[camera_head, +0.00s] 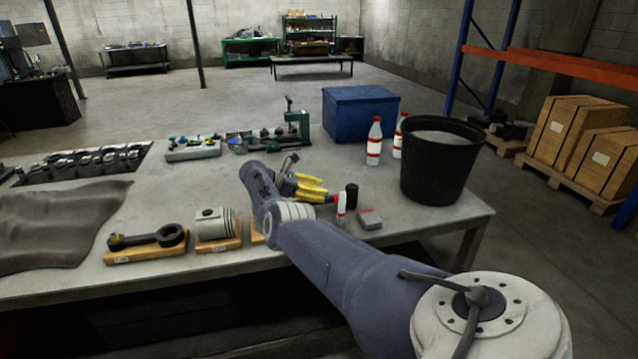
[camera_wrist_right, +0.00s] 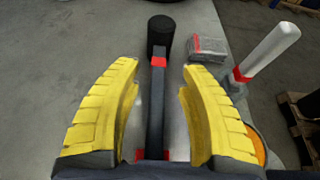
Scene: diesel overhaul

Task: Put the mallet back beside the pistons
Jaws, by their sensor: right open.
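The mallet has a black cylindrical head (camera_head: 351,194) and lies on the workbench (camera_head: 440,222) right of my right gripper. In the right wrist view its head (camera_wrist_right: 159,34) is at the top, and its dark handle with red bands runs down between the yellow fingers. My right gripper (camera_head: 322,190) is open, with a finger on each side of the handle and visible gaps to both. A piston (camera_head: 213,222) stands on a wooden block at the bench's front edge, with a connecting rod (camera_head: 148,239) on a wooden block to its left. My left gripper is out of view.
A black bucket (camera_head: 437,165), red-white bottles (camera_head: 374,142) and a blue box (camera_head: 358,115) stand behind. My right forearm partly hides another wooden block (camera_head: 256,236).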

